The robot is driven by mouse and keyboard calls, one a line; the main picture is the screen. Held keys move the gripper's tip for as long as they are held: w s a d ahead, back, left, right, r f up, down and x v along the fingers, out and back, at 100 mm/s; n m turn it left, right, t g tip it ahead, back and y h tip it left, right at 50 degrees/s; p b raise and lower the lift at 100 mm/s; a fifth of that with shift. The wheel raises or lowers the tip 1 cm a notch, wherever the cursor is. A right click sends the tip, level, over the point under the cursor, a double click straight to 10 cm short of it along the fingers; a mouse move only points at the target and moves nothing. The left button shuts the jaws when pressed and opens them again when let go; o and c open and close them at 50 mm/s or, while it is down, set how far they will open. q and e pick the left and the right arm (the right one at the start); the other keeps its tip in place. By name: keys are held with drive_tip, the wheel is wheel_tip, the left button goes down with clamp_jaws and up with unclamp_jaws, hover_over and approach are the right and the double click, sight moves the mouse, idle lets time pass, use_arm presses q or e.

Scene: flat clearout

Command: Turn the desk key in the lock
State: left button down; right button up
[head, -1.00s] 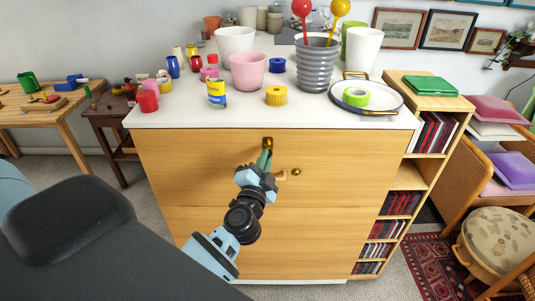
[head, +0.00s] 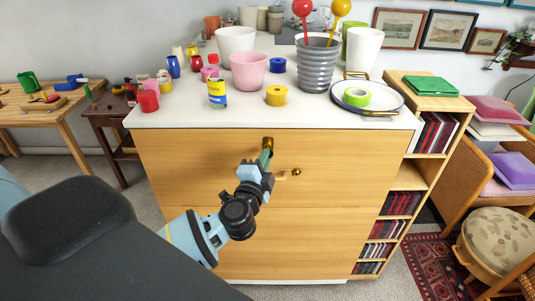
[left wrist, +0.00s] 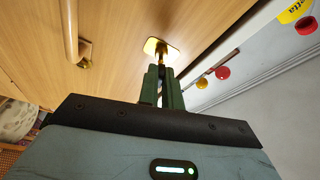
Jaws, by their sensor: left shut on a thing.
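The desk (head: 200,160) is a wooden cabinet with a white top. A brass lock plate (head: 268,142) sits high on its front and also shows in the left wrist view (left wrist: 153,46). My left gripper (head: 266,158) is in front of the plate, its green fingers (left wrist: 163,80) pointing at it. The fingers are shut on the key (left wrist: 161,58), of which only a small dark part shows between the fingertips and the plate. The rest of the key is hidden by the fingers. My right gripper is not in view.
A brass and wood handle (head: 288,174) sticks out just right of the gripper, and it shows in the left wrist view (left wrist: 72,35). Cups, jars and a plate (head: 393,98) stand on the top. A shelf (head: 407,178) adjoins the right side.

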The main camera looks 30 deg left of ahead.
use_arm(q)
drive_tip(key=shift+r+m+g+h, duration=0.3)
drive_tip(key=shift+m, duration=0.9)
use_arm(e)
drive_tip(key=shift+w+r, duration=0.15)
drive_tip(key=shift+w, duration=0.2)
use_arm(q)
drive_tip(key=shift+f, duration=0.1)
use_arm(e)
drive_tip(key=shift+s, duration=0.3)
use_arm(q)
drive_tip(key=shift+m, duration=0.4)
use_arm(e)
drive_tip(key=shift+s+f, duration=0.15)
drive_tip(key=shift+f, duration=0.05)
use_arm(q)
drive_tip(key=c, duration=1.6)
unclamp_jaws()
drive_tip(key=shift+w+d, duration=0.1)
drive_tip(key=shift+o, duration=0.5)
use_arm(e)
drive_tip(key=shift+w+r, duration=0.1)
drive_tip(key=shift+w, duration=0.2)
use_arm(q)
drive_tip(key=shift+f, duration=0.1)
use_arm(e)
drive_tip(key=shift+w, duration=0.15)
